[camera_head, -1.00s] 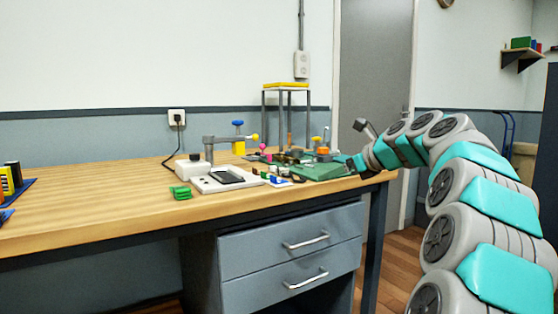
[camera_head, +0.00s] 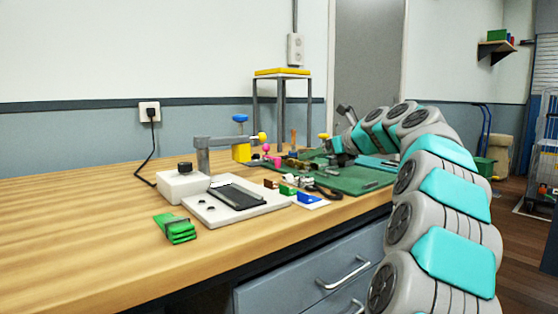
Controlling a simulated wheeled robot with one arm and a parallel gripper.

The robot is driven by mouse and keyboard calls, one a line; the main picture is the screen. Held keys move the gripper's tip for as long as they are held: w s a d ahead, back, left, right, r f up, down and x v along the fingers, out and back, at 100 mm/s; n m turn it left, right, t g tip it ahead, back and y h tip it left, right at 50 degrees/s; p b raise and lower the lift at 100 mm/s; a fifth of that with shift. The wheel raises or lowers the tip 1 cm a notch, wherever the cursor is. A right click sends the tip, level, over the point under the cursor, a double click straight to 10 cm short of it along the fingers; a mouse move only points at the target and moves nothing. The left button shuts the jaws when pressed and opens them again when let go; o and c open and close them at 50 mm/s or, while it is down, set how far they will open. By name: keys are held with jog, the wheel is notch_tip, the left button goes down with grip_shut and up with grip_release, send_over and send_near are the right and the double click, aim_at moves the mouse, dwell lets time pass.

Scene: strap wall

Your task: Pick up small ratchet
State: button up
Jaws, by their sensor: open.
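I cannot single out the small ratchet. Several small items crowd the green mat (camera_head: 362,180) and its left edge, too small to tell apart. A dark curved item (camera_head: 327,192) lies at the mat's front left corner; I cannot tell what it is. My gripper (camera_head: 336,147) is over the back part of the mat, at the end of my arm, which reaches in from the right. It is open. Its fingertips are small and partly lost against the clutter, and nothing shows held in it.
A white fixture with a dark plate (camera_head: 237,195) and a grey arm stands left of the mat. A yellow-topped metal stand (camera_head: 283,73) rises behind. The wooden tabletop (camera_head: 80,230) is clear at left.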

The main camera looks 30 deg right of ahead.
aim_at(296, 159)
jog(key=shift+r+b+x, duration=0.1)
jog(key=shift+b+x, duration=0.25)
jog(key=shift+x, duration=1.7)
jog(key=shift+r+b+x, duration=0.15)
jog(key=shift+b+x, duration=0.2)
jog(key=shift+x, duration=1.75)
jog(key=shift+w, duration=0.1)
grip_shut()
